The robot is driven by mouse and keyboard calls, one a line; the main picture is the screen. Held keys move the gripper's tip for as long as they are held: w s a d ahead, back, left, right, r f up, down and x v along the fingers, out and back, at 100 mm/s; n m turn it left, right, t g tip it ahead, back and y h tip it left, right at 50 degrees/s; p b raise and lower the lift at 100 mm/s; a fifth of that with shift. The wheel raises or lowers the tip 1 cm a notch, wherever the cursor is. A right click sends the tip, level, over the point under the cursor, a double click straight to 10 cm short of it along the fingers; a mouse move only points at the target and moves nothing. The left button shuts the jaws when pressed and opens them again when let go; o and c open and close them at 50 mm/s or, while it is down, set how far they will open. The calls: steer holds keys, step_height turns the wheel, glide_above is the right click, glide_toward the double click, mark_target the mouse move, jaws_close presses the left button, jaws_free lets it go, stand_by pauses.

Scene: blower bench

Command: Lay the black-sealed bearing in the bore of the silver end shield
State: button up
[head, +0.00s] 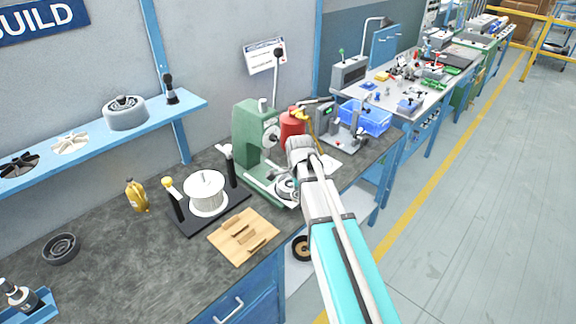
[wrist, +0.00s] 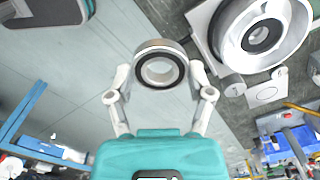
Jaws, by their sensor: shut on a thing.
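The black-sealed bearing (wrist: 160,48) is a steel ring with a black face and an open centre. In the wrist view my gripper (wrist: 160,93) is shut on it, with a fingertip on each side of its rim. The silver end shield (wrist: 297,30) is a broad round casting at the upper right, apart from the bearing; a dark ring shows in its middle. In the head view the end shield (head: 287,189) sits on the base of a green press, partly hidden by my arm. The bearing and my fingertips are hidden there.
The green press (head: 250,135) stands behind my arm, close to a red container (head: 292,128). A spool-like white part on a black stand (head: 207,194), a wooden block (head: 243,238) and a yellow bottle (head: 137,196) occupy the bench to the left. Bare bench (head: 110,265) lies at the front left.

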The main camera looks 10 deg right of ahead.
steer(key=shift+a, duration=0.2)
steer(key=n+b, duration=0.1)
steer(key=n, duration=0.1)
glide_above(291, 184)
steer(key=shift+s+f, duration=0.1)
steer(key=shift+f, duration=0.4)
steer(key=shift+d+f, duration=0.1)
steer(key=shift+f, duration=0.05)
steer(key=shift+f+b, duration=2.35)
steer(key=shift+b, duration=0.2)
steer(key=shift+f+b, duration=0.3)
stand_by(0.6)
